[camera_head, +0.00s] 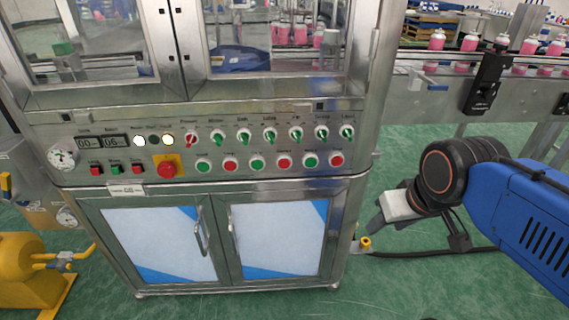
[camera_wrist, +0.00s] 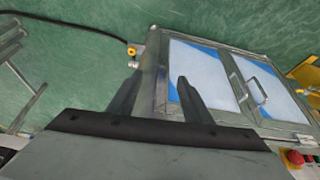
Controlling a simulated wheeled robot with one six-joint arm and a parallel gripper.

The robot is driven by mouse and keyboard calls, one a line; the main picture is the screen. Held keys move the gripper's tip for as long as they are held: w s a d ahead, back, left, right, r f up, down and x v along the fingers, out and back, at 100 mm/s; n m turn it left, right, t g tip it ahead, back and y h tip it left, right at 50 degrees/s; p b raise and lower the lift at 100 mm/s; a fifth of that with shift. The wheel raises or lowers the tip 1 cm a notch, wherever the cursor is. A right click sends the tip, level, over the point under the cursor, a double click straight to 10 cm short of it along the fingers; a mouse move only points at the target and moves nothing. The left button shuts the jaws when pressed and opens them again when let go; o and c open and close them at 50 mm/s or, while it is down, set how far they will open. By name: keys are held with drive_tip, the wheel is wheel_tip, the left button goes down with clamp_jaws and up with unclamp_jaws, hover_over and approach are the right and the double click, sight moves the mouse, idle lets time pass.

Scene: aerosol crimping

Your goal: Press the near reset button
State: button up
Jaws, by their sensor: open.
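The control panel (camera_head: 225,150) runs across the front of the metal machine in the head view. It carries small square buttons (camera_head: 116,169) at left, a red mushroom button (camera_head: 167,169) on a yellow plate, and a row of round red and green buttons (camera_head: 257,164). The labels are too small to tell surely which is the near reset button. My gripper (camera_head: 373,224) is to the right of the cabinet and below the panel, touching no button. In the wrist view its two fingers (camera_wrist: 158,76) are apart with nothing between them. The mushroom button shows there at lower right (camera_wrist: 295,158).
Two cabinet doors with handles (camera_head: 198,238) are under the panel. A yellow-topped fitting (camera_head: 365,243) stands by the cabinet's right side. A conveyor with pink cans (camera_head: 468,43) is at upper right. A yellow machine (camera_head: 28,268) stands at left. Green floor is open in front.

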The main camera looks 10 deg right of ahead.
clamp_jaws()
idle(1.5)
